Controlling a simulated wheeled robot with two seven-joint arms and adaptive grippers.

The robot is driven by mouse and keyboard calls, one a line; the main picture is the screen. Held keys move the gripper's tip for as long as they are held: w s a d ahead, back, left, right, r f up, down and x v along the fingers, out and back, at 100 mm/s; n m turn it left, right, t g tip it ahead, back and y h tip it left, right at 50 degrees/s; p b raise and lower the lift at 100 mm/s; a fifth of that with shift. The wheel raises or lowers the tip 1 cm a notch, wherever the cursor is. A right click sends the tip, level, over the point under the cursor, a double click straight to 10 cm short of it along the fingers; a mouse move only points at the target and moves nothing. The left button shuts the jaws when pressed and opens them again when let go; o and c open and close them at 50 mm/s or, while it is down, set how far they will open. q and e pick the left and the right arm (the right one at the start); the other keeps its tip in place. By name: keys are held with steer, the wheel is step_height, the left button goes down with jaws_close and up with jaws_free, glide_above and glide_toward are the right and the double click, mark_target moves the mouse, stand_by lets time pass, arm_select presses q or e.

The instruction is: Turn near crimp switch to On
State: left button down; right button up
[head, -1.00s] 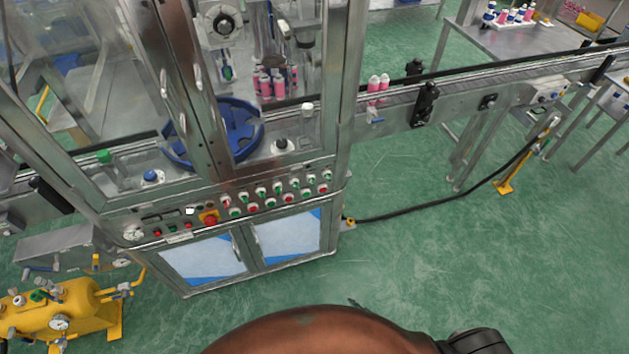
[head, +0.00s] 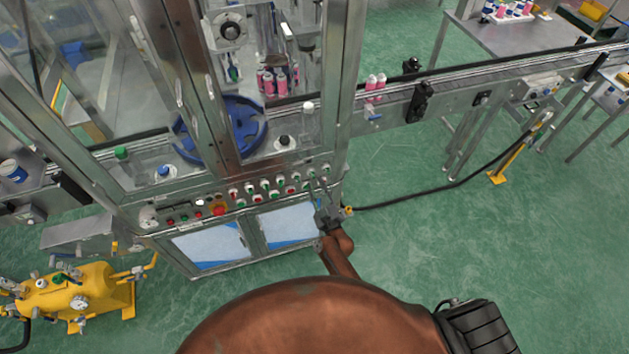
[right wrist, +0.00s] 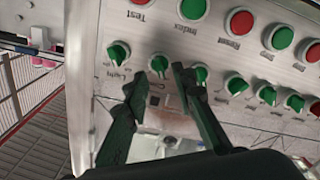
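The control panel (head: 262,192) on the front of the steel machine carries rows of red and green buttons and green knobs. My right gripper (head: 318,186) is at the right end of this panel. In the right wrist view the gripper (right wrist: 158,76) is open, its two dark fingers apart. A green knob (right wrist: 158,65) shows between the fingertips; I cannot tell whether they touch it. Another green knob (right wrist: 118,52), labelled Light, is to its left, and one (right wrist: 200,73) is just right of the right finger. I cannot read which knob is the near crimp switch. My left gripper is not in view.
Red and green buttons (right wrist: 193,9) line the panel beyond the knobs. Cabinet doors (head: 212,247) are below the panel. A conveyor (head: 455,92) runs off to the right. A black hose (head: 420,200) crosses the floor. A yellow tank (head: 75,295) stands at lower left.

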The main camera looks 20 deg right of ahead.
mark_target(313, 176)
steer(key=shift+w, duration=1.45)
jaws_close()
